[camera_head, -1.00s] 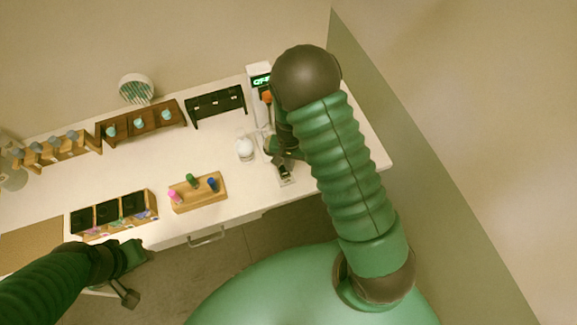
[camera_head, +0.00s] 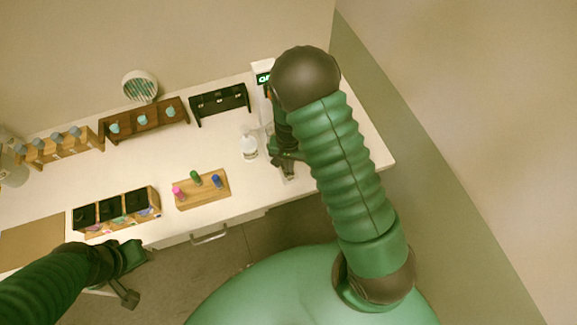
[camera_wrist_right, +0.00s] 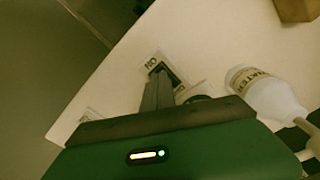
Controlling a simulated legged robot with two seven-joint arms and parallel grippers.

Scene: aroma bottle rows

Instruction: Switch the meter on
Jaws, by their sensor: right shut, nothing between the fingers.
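A small plate with a dark switch (camera_wrist_right: 173,77) and a label reading "ON" (camera_wrist_right: 150,64) lies on the white table in the right wrist view. My right gripper's shut, empty fingers (camera_wrist_right: 158,80) reach over this plate, right beside the switch; I cannot tell whether they touch it. In the head view my right gripper (camera_head: 287,165) is low over the table's front right and largely covers the plate. A white device with a lit green display (camera_head: 263,78) stands behind, partly hidden by my right arm. My left gripper (camera_head: 130,284) hangs off the table's front edge.
A white bottle (camera_head: 249,148), labelled "WATER" in the wrist view (camera_wrist_right: 262,90), stands just left of my right gripper. A wooden block with coloured pegs (camera_head: 202,190) and a divided box (camera_head: 116,212) lie further left. Racks (camera_head: 144,120) line the back.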

